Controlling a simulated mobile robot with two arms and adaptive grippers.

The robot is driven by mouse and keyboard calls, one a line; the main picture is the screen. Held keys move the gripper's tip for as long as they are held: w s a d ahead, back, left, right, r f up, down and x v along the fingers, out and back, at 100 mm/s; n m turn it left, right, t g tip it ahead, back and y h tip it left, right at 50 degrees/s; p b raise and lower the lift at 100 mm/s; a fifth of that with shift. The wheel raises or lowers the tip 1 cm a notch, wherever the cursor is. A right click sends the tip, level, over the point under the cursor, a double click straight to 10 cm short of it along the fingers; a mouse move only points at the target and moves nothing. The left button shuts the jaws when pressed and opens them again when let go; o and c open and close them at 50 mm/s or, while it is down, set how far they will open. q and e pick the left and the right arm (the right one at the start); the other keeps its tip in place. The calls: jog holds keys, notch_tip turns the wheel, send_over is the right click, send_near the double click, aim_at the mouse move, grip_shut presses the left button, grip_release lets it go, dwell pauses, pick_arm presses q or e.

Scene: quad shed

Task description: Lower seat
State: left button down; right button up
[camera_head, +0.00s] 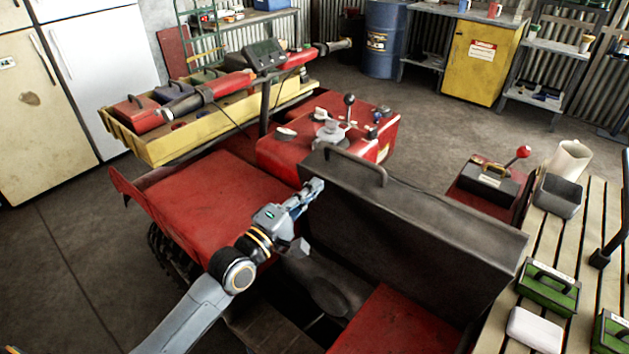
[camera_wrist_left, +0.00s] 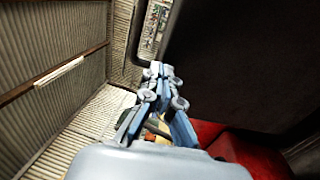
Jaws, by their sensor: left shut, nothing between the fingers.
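The black seat (camera_head: 420,225) stands tipped up on the red vehicle, its broad dark face toward me, with a dark handle (camera_head: 372,166) on its top edge. The open space below the seat shows in front of it. My left gripper (camera_head: 315,187) is shut and empty, close to the seat's left edge, below and left of the handle. In the left wrist view my gripper (camera_wrist_left: 157,72) points up along the left side of the dark seat (camera_wrist_left: 245,60). I cannot tell if the fingertips touch the seat. My right gripper is not seen.
A red fender (camera_head: 210,205) lies left of the seat, and a red console with levers (camera_head: 290,150) stands behind it. A yellow tray (camera_head: 170,148) of boxes is farther back. A slatted bench (camera_head: 490,325) with green boxes is at the right. Open floor lies behind.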

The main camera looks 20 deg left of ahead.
pick_arm(q)
jog(key=shift+w+d+r, duration=0.15)
jog(key=shift+w, duration=0.3)
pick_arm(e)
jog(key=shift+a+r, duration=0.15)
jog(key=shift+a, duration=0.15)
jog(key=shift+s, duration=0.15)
